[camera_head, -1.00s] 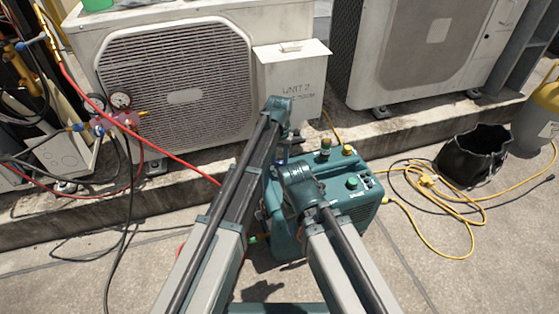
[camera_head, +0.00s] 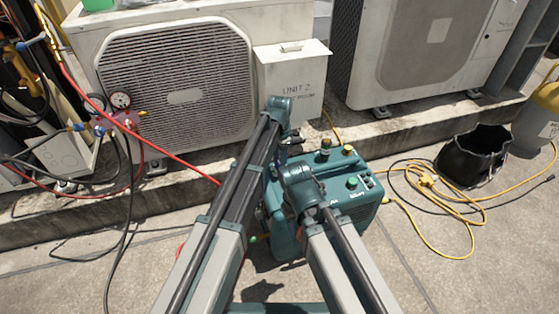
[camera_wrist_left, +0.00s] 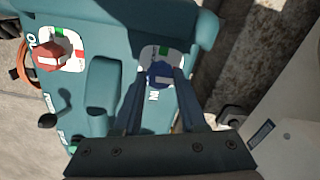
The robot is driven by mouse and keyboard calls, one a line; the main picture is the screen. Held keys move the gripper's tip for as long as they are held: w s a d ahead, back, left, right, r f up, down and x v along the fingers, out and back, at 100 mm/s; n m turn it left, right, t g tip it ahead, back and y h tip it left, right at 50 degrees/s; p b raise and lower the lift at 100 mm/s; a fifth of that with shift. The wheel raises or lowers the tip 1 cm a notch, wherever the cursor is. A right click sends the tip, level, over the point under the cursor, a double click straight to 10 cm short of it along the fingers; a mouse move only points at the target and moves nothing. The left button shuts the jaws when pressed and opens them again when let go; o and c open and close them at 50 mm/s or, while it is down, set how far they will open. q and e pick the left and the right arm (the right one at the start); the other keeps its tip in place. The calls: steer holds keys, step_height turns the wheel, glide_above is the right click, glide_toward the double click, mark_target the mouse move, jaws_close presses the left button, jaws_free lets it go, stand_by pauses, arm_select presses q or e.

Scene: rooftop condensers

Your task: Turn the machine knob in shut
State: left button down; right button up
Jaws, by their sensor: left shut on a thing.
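The teal machine (camera_head: 345,205) stands on the ground in front of the condensers. In the left wrist view its top (camera_wrist_left: 105,35) carries a blue knob (camera_wrist_left: 160,74) by the letters IN, on a pale plate with red and green marks. A red knob (camera_wrist_left: 48,57) by the letters OUT sits to the left. My left gripper (camera_wrist_left: 158,84) is shut on the blue knob, one dark finger on each side. In the head view my arm links hide the knob and most of the left gripper (camera_head: 282,158). My right gripper is not visible behind its arm.
Gauges with a red hose (camera_head: 180,158) are at the left.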

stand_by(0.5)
arm_select(q)
steer(key=shift+c, duration=2.3)
jaws_free()
steer(key=shift+r, duration=0.1)
step_height(320, 180, up, 14)
steer(key=p, duration=1.3)
steer(key=shift+f+p, duration=0.2)
steer(key=shift+p, duration=0.2)
